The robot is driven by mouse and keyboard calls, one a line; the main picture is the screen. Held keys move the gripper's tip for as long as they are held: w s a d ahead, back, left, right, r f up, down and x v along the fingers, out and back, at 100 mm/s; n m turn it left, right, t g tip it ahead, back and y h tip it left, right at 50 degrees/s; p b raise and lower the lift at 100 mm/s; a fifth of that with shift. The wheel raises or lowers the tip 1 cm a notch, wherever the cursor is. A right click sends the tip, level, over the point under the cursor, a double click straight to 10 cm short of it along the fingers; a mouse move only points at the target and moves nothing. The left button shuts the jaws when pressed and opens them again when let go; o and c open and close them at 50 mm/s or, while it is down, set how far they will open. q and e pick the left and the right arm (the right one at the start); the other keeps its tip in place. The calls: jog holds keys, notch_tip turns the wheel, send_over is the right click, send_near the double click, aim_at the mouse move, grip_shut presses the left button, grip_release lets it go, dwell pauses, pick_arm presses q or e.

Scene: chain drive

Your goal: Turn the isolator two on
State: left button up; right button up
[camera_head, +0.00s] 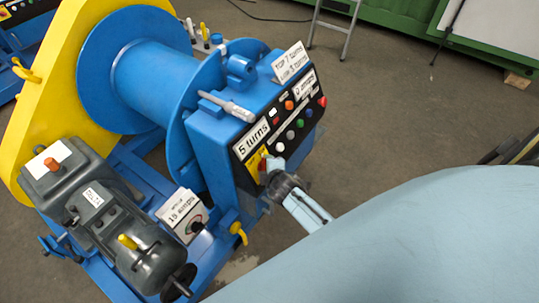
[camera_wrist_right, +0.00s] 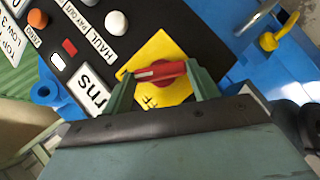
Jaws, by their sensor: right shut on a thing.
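A red rotary switch handle (camera_wrist_right: 158,72) sits on a yellow plate (camera_wrist_right: 158,48) on the black control panel. In the head view the yellow plate (camera_head: 253,161) is at the panel's lower left, beside the "5 turns" label. My right gripper (camera_wrist_right: 161,78) has one finger at each end of the red handle and is shut on it. In the wrist view the handle lies nearly level, across the fingers. In the head view my right gripper (camera_head: 272,166) covers most of the handle. Which number this isolator bears cannot be read. My left gripper is not in view.
The panel carries several coloured push buttons, with a white button (camera_head: 280,147) close above my gripper. A small dial (camera_head: 197,226) sits by the "15 amps" label. A grey motor (camera_head: 90,200) and a yellow guard (camera_head: 60,75) stand left. Open floor (camera_head: 400,110) lies right.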

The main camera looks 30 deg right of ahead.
jog(key=shift+w+d+r+m+g+y+p, duration=0.15)
jog(key=shift+r+m+g+y+p, duration=0.15)
jog(key=shift+m+g+p, duration=0.65)
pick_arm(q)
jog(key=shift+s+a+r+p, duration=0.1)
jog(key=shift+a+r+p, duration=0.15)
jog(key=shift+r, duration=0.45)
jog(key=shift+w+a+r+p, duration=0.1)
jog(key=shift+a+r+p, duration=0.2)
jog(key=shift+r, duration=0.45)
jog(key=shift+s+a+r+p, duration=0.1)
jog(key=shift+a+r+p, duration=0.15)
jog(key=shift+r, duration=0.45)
pick_arm(e)
jog(key=shift+f+t, duration=0.1)
jog(key=shift+t, duration=0.15)
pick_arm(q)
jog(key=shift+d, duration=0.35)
pick_arm(e)
jog(key=o, duration=1)
pick_arm(q)
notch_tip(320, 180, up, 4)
jog(key=p, duration=0.4)
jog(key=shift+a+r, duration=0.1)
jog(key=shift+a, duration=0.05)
pick_arm(e)
jog(key=v, duration=1.3)
jog(key=shift+d, duration=0.15)
